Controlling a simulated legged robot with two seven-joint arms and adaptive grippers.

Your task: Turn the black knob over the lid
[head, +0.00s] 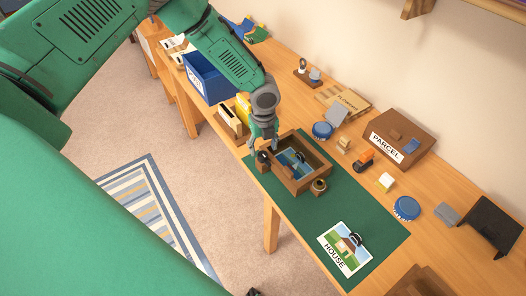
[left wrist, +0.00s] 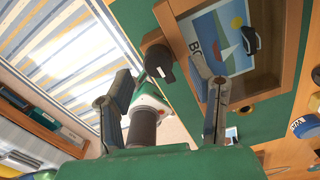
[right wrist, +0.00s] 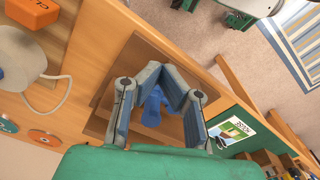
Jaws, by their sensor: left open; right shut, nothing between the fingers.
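The black knob (head: 263,156) sits on a small wooden block at the left side of the wooden box (head: 302,183). In the left wrist view the knob (left wrist: 159,63) is beside the box rim, between my left fingers. A picture panel of a boat (head: 290,164) with a black handle lies within the box frame, and I take it for the lid (left wrist: 222,35). My left gripper (head: 263,146) is open, pointing down over the knob; I cannot tell whether a finger touches it. My right gripper (right wrist: 164,72) is shut and empty, above a wooden tray with a blue object (right wrist: 153,106).
A round wooden knob (head: 319,186) stands at the box's right corner. A HOUSE picture panel (head: 345,249) lies on the green mat (head: 377,231). A blue bin (head: 207,79) and a PARCEL box (head: 400,135) stand on the table. The mat's middle is clear.

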